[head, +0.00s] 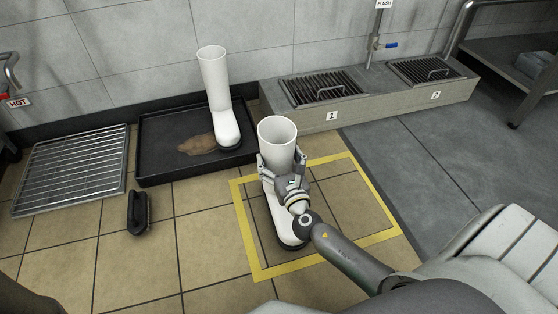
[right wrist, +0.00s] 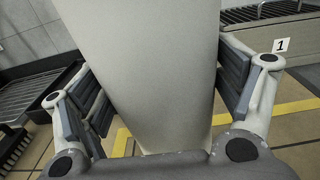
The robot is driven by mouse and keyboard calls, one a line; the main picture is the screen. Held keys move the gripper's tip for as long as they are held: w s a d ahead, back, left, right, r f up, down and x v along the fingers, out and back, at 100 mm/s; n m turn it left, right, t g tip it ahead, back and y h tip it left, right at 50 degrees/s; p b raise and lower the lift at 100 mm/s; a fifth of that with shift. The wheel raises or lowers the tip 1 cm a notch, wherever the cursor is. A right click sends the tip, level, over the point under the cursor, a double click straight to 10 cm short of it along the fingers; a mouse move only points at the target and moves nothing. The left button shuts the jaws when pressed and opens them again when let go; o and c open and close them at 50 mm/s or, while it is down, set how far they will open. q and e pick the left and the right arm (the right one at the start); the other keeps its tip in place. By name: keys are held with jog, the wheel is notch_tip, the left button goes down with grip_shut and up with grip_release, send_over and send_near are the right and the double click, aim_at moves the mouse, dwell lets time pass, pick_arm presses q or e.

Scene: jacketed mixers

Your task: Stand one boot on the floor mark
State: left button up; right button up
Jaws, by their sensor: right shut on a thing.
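A white boot (head: 277,132) with a dark sole is upright inside the yellow floor mark (head: 375,186), near its left side. Whether its sole touches the floor is hard to tell. My right gripper (head: 280,164) is shut on the boot's shaft. In the right wrist view the boot shaft (right wrist: 155,70) fills the space between the gripper's pads (right wrist: 165,90). A second white boot (head: 216,88) stands upright in the black tray (head: 160,178) by the wall. My left gripper is not in view.
A brown muddy patch (head: 196,144) lies in the tray. A metal grate (head: 70,170) and a dark brush (head: 138,212) lie on the left floor. A concrete ledge with drain grates, numbered 1 (head: 332,115) and 2, runs behind. The mark's right part is clear.

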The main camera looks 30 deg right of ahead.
jog(key=shift+r, duration=0.1)
jog(key=o, duration=1.9)
jog(key=shift+f, duration=0.2)
jog(key=shift+s+r, duration=0.1)
jog(key=shift+r, duration=0.1)
jog(key=p+v, duration=0.3)
jog(key=v, duration=0.9)
